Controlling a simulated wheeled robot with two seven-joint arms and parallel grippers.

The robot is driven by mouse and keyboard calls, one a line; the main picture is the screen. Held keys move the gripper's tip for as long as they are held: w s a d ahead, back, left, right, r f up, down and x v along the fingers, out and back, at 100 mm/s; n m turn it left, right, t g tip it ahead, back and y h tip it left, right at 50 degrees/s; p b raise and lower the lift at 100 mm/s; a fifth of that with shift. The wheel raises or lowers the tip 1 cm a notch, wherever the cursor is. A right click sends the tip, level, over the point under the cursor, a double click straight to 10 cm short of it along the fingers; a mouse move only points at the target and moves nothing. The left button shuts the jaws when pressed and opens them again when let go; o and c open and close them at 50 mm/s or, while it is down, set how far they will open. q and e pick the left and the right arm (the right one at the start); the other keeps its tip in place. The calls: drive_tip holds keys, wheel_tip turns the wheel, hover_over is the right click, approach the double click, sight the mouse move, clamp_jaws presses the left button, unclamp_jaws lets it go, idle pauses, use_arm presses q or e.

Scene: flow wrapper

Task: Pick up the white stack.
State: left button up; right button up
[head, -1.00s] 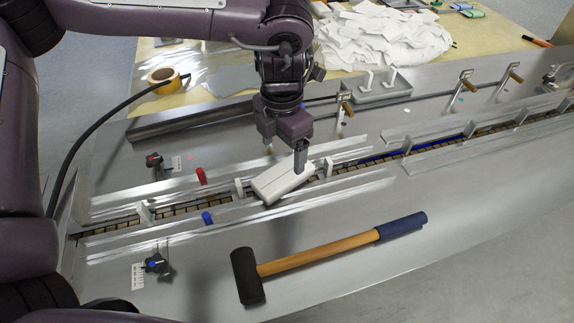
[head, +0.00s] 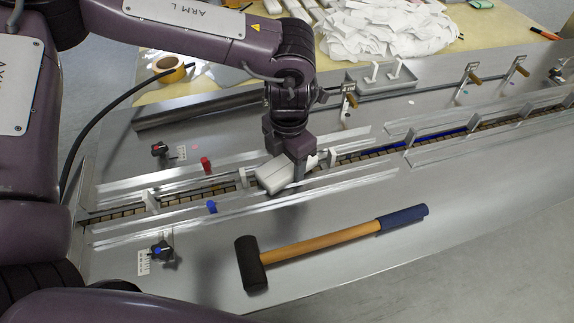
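The white stack (head: 271,180) is a pale block lying on the conveyor channel (head: 201,194), slightly askew between the guide rails. My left gripper (head: 298,172) points down over the right part of the stack. One finger shows in front of the stack's near side. The other finger is hidden behind the gripper body or the stack, so I cannot tell whether the fingers press on it. My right gripper is out of view.
A hammer (head: 320,243) with a black head and blue grip lies in front of the conveyor. Metal guide rails and small white upright pushers line the channel. Behind are a grey tray (head: 392,83), a tape roll (head: 170,66) and a heap of white pieces (head: 385,32).

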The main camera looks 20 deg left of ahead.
sight(288, 162)
use_arm(q)
drive_tip(key=c, duration=0.3)
drive_tip(key=shift+r, duration=0.15)
wheel_tip(288, 162, up, 20)
drive_tip(key=shift+p, duration=0.45)
